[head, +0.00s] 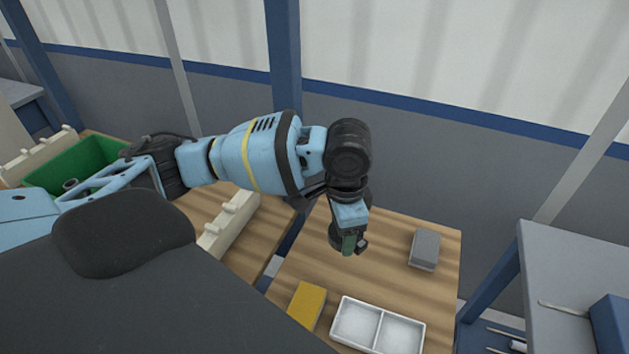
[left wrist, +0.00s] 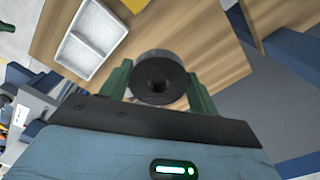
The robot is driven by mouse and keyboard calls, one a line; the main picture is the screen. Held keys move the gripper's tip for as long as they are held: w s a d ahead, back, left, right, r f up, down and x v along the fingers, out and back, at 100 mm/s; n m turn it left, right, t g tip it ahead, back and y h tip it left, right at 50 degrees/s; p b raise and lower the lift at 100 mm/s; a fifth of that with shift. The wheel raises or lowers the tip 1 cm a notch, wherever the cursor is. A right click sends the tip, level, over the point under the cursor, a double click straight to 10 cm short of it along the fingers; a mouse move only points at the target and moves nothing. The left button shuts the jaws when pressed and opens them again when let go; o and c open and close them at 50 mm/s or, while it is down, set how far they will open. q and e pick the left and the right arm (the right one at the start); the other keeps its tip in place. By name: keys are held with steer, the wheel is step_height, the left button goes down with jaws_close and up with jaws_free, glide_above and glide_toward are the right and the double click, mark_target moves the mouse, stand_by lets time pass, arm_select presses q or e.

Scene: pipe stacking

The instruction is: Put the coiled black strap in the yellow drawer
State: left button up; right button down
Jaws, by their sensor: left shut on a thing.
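The coiled black strap (left wrist: 160,77) sits between the two green fingers of my left gripper (left wrist: 158,92) in the left wrist view, with its round face and centre hole showing. In the head view my left gripper (head: 349,244) hangs fingers down above the wooden table, shut on the strap, which is mostly hidden there. I see no yellow drawer that I can make out for sure. A flat yellow block-like thing (head: 307,304) lies on the table, left of the white tray. My right gripper is not in view.
A white two-part tray (head: 343,322) and a grey block (head: 425,249) are on the wooden table (head: 388,280). A green bin (head: 88,164) stands at the far left. A grey bench (head: 570,262) is at the right. A blue post (head: 283,60) rises behind my arm.

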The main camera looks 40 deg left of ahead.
arm_select(q)
steer(key=s+n, duration=0.1)
steer(key=n, duration=0.1)
steer(key=s+r+n, duration=0.1)
steer(key=s+n, duration=0.1)
steer(key=n, duration=0.1)
steer(key=s+n, duration=0.2)
steer(key=n, duration=0.1)
steer(key=shift+s+d+r, duration=0.2)
steer(key=shift+d+r, duration=0.05)
steer(key=shift+d, duration=0.05)
steer(key=shift+a, duration=0.1)
